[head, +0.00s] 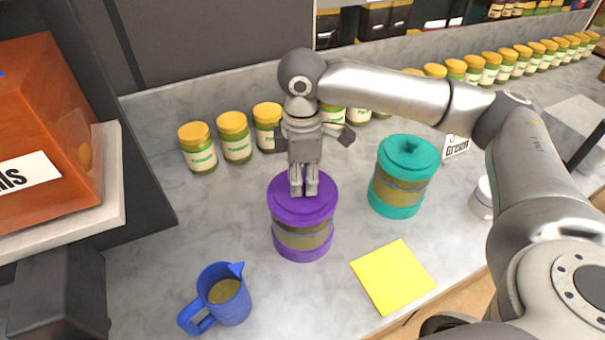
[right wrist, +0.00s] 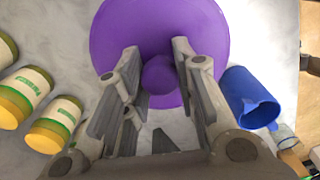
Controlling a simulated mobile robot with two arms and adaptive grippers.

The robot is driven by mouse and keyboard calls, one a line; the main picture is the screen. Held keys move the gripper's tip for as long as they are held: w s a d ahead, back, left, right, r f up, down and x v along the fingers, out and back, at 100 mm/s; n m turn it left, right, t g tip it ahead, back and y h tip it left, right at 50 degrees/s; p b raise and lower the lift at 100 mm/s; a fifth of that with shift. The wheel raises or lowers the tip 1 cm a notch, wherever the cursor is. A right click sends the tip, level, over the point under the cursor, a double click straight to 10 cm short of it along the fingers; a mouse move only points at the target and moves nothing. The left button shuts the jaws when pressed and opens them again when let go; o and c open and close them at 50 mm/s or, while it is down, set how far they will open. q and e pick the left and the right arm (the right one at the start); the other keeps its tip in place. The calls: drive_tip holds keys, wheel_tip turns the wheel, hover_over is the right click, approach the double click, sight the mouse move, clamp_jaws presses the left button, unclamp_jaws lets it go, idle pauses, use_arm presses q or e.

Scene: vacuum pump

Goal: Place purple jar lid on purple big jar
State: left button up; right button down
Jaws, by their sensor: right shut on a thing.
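The purple big jar (head: 302,249) stands upright on the marble counter, with a purple base and a yellowish-green band of contents. The purple jar lid (head: 284,206) is over the jar's mouth, roughly level; I cannot tell whether a small gap is left beneath it. My right gripper (head: 304,190) points down from above and is shut on the lid's knob. In the right wrist view the round lid (right wrist: 200,35) fills the top middle, with its knob (right wrist: 161,75) between the fingers (right wrist: 158,85). The jar body is hidden there. My left gripper is not in view.
A teal lidded jar (head: 398,196) stands right of the purple jar. A blue pitcher (head: 230,303) is at front left, a yellow sheet (head: 393,276) at front right. Several yellow-capped jars (head: 234,140) line the back. An orange box (head: 45,130) is at left.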

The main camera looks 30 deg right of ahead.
drive_tip(key=c, duration=1.2)
unclamp_jaws()
drive_tip(key=shift+f, duration=0.15)
drive_tip(key=shift+o, duration=0.2)
drive_tip(key=shift+r, duration=0.4)
wheel_tip(320, 180, up, 12)
drive_tip(key=b, duration=0.1)
drive_tip(key=shift+f, duration=0.2)
